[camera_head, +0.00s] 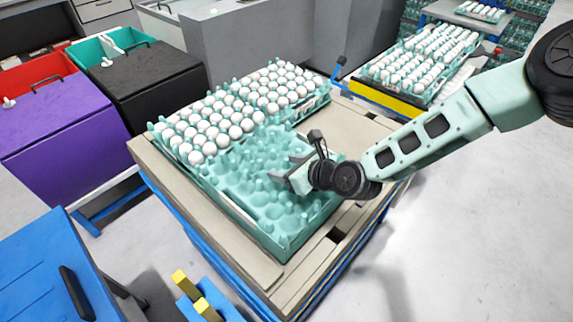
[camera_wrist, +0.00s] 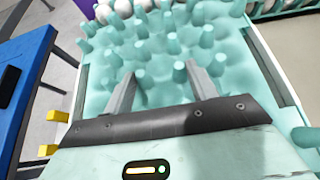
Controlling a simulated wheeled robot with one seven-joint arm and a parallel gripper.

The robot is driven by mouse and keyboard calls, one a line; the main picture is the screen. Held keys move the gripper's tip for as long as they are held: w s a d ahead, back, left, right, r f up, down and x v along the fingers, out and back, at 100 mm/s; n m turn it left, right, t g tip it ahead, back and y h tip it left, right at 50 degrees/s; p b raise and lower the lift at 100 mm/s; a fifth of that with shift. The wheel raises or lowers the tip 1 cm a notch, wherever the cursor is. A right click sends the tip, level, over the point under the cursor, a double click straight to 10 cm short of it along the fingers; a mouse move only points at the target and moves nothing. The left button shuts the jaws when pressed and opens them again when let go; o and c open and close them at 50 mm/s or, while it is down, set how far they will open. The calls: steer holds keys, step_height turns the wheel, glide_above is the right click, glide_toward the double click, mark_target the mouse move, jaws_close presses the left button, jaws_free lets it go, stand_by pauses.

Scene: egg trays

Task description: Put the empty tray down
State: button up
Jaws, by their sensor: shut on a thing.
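The empty teal tray (camera_head: 268,212) is at the front of the cart top, its egg cups bare and its pegs standing up. In the wrist view the empty tray (camera_wrist: 95,75) fills most of the picture. My gripper (camera_head: 290,168) reaches in from the right, low over the tray's right part. Its two grey fingers (camera_wrist: 162,82) point down among the pegs, shut on the empty tray, with a peg between them. The fingertips are partly hidden. I cannot tell whether the tray rests fully on what is under it.
Trays of white eggs (camera_head: 215,128) adjoin the empty tray at the back. The beige cart top (camera_head: 215,222) has bare margins. Purple (camera_head: 58,125) and black (camera_head: 150,85) bins stand left, a blue table (camera_head: 50,270) front left. More egg trays (camera_head: 420,55) stand back right.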

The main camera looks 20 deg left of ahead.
steer(key=o, duration=1.4)
steer(key=shift+c, duration=0.2)
steer(key=b+v, duration=0.1)
steer(key=v, duration=1.1)
steer(key=shift+b, duration=0.35)
steer(key=shift+s, duration=0.1)
